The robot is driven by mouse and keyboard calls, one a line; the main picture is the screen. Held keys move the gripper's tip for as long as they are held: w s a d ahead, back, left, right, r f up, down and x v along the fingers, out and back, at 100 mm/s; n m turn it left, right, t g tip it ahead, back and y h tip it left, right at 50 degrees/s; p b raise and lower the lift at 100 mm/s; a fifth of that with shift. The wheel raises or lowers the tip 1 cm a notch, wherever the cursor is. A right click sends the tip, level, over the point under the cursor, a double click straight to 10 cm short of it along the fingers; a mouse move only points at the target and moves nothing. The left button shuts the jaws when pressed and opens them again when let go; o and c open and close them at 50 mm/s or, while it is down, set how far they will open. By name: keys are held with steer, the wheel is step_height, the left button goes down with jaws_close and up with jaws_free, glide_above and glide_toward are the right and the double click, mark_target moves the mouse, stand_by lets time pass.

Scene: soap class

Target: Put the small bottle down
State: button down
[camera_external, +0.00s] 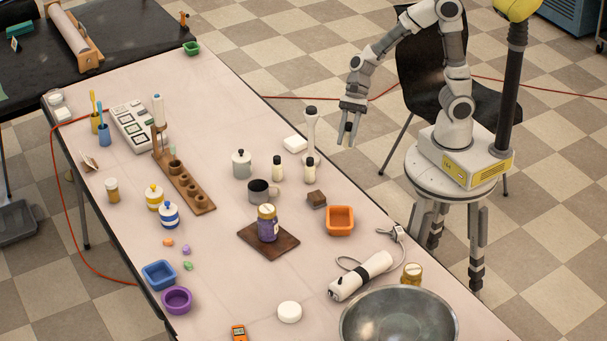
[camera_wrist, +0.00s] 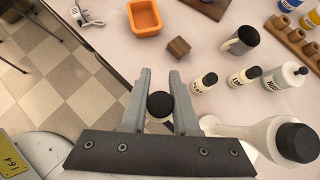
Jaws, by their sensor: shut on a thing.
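My gripper (camera_external: 349,128) hangs in the air beside the right edge of the table. In the wrist view my gripper (camera_wrist: 160,90) has its fingers on either side of a small bottle (camera_wrist: 160,104) with a round black cap and a pale body. The small bottle shows as a dark cap between the fingers in the external view (camera_external: 348,127); its lower part is mostly hidden. Two similar black-capped bottles stand upright on the table, one on the left (camera_external: 277,169) and one on the right (camera_external: 310,171). The table (camera_external: 365,222) is long and pale.
A tall white pestle-like object (camera_external: 311,140) stands near the table edge, close to the bottles. Bare tabletop shows between the block and the edge.

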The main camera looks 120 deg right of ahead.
steer(key=w+a+n+g+y, duration=0.2)
steer(key=w+a+n, duration=0.2)
steer(key=a, duration=0.7)
steer(key=w+a+n+g+y, duration=0.1)
steer(key=w+a+n+g, duration=0.25)
steer(key=a, duration=0.75)
steer(key=a+f+n, duration=0.1)
steer(key=a+f, duration=0.1)
steer(key=a, duration=0.5)
steer(key=s+a+f+g+b, duration=0.1)
steer(key=a+f, duration=0.1)
steer(key=a, duration=0.5)
steer(key=s+a+f+n+b, duration=0.1)
steer(key=a+f, duration=0.1)
steer(key=a, duration=0.6)
steer(key=shift+a+f+n+g, duration=0.1)
steer(key=shift+n+g, duration=0.15)
steer(key=shift+n, duration=0.1)
steer(key=shift+a+f+b, duration=0.3)
steer(key=shift+a+b, duration=0.05)
steer(key=shift+f+b, duration=0.85)
steer(key=shift+f, duration=1)
